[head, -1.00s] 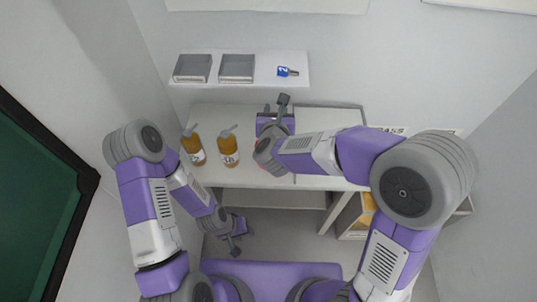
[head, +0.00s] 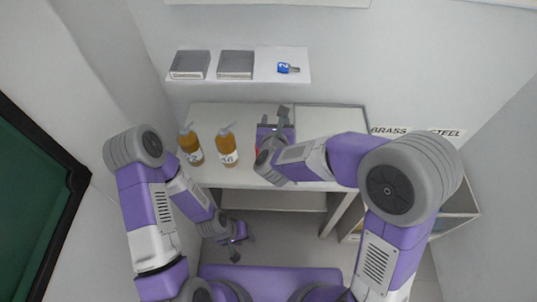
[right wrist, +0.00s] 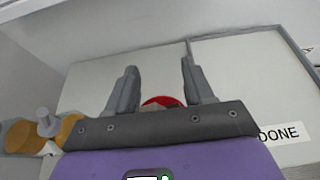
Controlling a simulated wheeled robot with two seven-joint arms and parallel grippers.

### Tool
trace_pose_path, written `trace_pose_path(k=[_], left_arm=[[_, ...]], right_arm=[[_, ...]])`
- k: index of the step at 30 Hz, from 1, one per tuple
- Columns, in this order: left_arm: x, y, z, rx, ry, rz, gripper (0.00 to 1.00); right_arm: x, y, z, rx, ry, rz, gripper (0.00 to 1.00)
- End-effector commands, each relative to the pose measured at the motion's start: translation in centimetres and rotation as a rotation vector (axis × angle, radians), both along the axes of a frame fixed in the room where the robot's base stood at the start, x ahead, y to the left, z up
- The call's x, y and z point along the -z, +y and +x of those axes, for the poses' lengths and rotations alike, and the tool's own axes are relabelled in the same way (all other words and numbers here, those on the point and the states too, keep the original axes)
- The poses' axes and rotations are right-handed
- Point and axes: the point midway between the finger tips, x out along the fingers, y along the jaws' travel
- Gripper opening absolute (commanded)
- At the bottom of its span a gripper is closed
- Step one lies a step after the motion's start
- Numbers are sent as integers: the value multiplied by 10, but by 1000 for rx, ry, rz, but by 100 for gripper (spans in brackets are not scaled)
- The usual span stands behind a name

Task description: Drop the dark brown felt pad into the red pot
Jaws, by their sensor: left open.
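A red rounded thing (right wrist: 163,101), which looks like the red pot, shows between my right fingers in the right wrist view. Its lower part is hidden behind the gripper body. In the head view only a sliver of red shows beside the right wrist. My right gripper (head: 275,119) is over the back middle of the white table; its fingers (right wrist: 161,88) stand apart with nothing visible held between them. My left gripper (head: 239,234) is open and low, in front of the table and below its top. I cannot see the dark brown felt pad in either view.
Two amber bottles with pump tops (head: 227,148) stand left on the table (head: 212,115). A wall shelf (head: 265,74) holds two grey trays (head: 236,63) and a blue-tagged item (head: 287,68). A divided bin (head: 455,203) stands at right. A DONE label (right wrist: 279,134) lies at right.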

Motion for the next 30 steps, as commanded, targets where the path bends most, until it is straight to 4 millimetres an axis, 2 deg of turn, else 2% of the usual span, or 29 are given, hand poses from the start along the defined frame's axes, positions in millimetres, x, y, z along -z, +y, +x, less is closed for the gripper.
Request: trace_pose_path(k=[3, 12, 24, 30], left_arm=[[0, 0, 0, 0, 0, 0, 43], [0, 0, 0, 0, 0, 0, 43], [-7, 0, 0, 0, 0, 0, 43], [-8, 0, 0, 0, 0, 0, 43]], right_arm=[[0, 0, 0, 0, 0, 0, 65], [-1, 0, -3, -1, 1, 0, 65], [-26, 1, -59, -3, -2, 1, 65], [-29, 0, -70, -1, 0, 0, 65]])
